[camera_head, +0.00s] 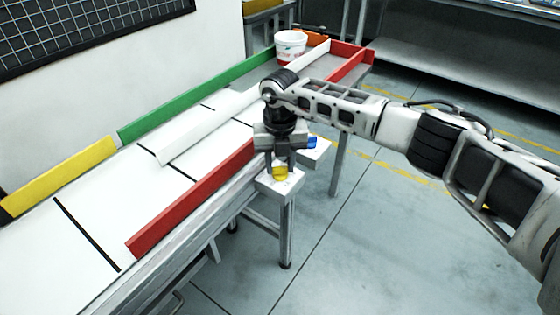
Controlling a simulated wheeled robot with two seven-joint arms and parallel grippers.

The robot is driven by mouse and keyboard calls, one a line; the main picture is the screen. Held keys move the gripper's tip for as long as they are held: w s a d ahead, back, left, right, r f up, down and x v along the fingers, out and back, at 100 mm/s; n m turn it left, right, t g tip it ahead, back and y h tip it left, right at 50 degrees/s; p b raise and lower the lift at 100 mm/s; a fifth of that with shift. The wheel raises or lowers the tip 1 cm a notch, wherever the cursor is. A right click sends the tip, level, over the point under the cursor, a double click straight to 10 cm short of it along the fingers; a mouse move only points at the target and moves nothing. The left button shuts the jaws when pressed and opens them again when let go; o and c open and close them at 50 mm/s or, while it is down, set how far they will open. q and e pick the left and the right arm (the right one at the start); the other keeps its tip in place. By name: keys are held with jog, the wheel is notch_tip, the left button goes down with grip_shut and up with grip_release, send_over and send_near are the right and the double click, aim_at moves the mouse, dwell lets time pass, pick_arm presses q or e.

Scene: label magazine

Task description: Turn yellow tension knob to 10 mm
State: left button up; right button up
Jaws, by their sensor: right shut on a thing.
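The yellow tension knob (280,173) sits on a small white block (279,186) at the front side of the label magazine. My right gripper (280,163) comes down over it from above and is shut on it. The gripper's fingers hide the knob's upper part. Any scale or mark for the setting is too small to read. A blue knob (312,142) sits on another white block just behind and to the right. My left gripper is not in view.
The magazine bed (120,190) has green (190,95), yellow (60,175) and red (195,200) rails and a white bar (205,128). A white tub (290,46) stands at the far end. Open floor (370,240) lies to the right.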

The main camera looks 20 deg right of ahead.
aim_at(280, 167)
dwell(0.4)
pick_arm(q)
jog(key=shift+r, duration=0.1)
pick_arm(e)
jog(key=o, duration=1)
jog(key=shift+r, duration=0.1)
pick_arm(q)
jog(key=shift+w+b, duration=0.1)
jog(key=shift+b, duration=0.45)
pick_arm(e)
jog(key=shift+r, duration=7.9)
